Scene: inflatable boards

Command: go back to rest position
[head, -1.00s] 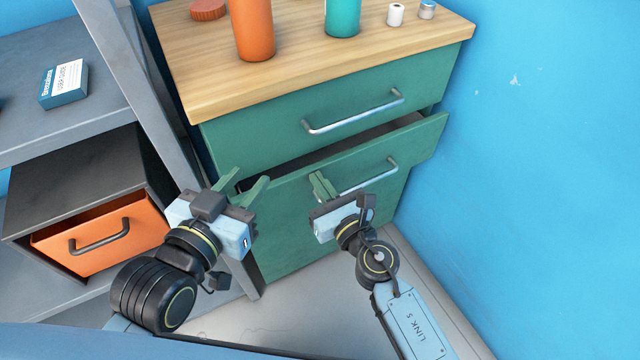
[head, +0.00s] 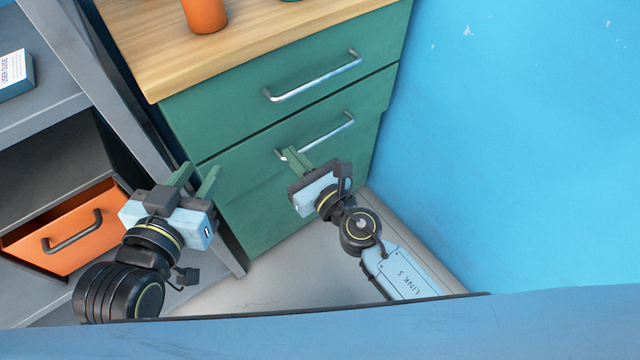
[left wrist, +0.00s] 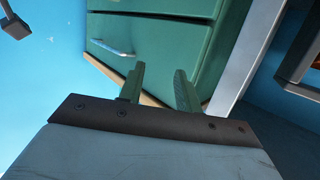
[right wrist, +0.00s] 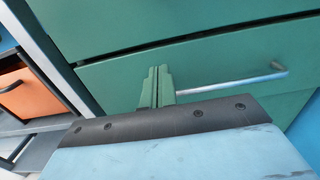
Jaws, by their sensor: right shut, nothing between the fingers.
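My left gripper (head: 195,180) is at the left in the head view, in front of the lower left of the green drawer cabinet (head: 260,215). Its green fingers are apart with nothing between them, as the left wrist view (left wrist: 158,88) also shows. My right gripper (head: 292,158) is in front of the second drawer (head: 235,165), by the left end of its handle (head: 335,130). Its fingers are together and empty in the right wrist view (right wrist: 157,85). Both visible drawers sit shut. Whether the right fingers touch the drawer front I cannot tell.
An orange bottle (head: 205,12) stands on the wooden top (head: 150,60). A blue wall (head: 510,160) bounds the right side. Grey floor (head: 285,275) shows below the grippers.

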